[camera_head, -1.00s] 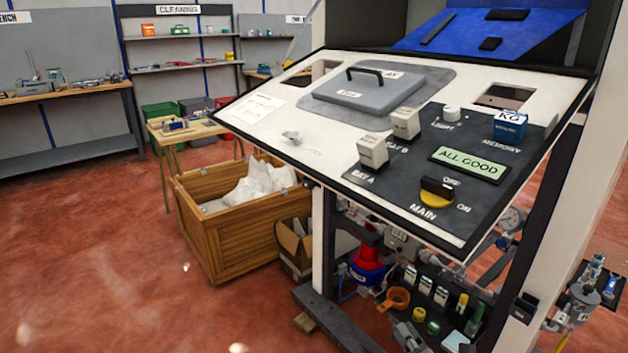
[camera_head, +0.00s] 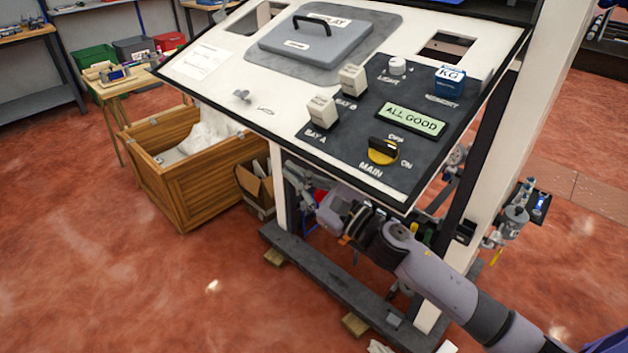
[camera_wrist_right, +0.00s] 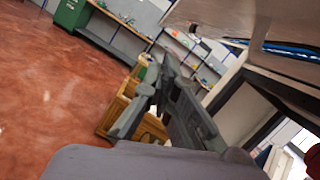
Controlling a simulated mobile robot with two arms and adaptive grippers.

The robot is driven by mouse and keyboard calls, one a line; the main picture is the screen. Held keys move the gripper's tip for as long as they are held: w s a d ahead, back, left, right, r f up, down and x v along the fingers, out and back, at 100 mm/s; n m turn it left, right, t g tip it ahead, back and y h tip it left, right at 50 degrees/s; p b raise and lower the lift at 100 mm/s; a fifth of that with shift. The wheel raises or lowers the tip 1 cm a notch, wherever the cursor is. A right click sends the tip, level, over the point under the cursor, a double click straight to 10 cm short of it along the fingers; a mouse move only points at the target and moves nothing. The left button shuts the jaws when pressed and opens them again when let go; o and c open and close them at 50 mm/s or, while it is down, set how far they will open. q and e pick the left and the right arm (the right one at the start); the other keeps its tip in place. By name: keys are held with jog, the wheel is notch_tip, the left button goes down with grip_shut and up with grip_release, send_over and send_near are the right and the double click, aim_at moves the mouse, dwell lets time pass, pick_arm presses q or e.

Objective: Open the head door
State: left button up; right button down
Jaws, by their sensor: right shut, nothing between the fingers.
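The sloped white console panel (camera_head: 283,115) carries a small grey latch knob (camera_head: 242,95) and lettering beside it. I cannot tell for certain whether this panel is the head door; it lies flat on its frame. My right gripper (camera_head: 302,190) is below the panel's lower front edge, beside the white frame post, and apart from the knob. The panel edge and post hide part of the surroundings there. In the right wrist view, my right gripper (camera_wrist_right: 150,93) has its fingers together with nothing between them, and the panel's underside (camera_wrist_right: 240,25) is above right. My left gripper is out of view.
On the panel are a grey lid (camera_head: 315,45) with a handle, a black control area (camera_head: 350,135) and a yellow main switch (camera_head: 383,151). A wooden crate (camera_head: 180,185) and a cardboard box (camera_head: 255,190) stand left of the frame.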

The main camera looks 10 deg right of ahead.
jog(key=a+r+p, duration=0.1)
jog(key=r, duration=0.1)
jog(key=a+r+p, duration=0.1)
jog(key=r, duration=0.1)
jog(key=shift+w+a+p, duration=0.25)
jog(key=shift+a+p, duration=0.05)
jog(key=shift+p, duration=0.05)
jog(key=shift+r, duration=0.15)
jog(key=s+a+r+m+p, duration=0.1)
jog(key=a+r+m+p, duration=0.1)
jog(key=r+p, duration=0.6)
jog(key=s+a+r+m+t+h+p, duration=0.1)
jog(key=s+r+m+p, duration=0.1)
jog(key=r+p, duration=0.5)
notch_tip(320, 180, up, 3)
jog(key=shift+a+f+m+p, duration=0.15)
jog(key=shift+a+m+p, duration=0.25)
jog(key=shift+m, duration=0.4)
jog(key=shift+f, duration=0.1)
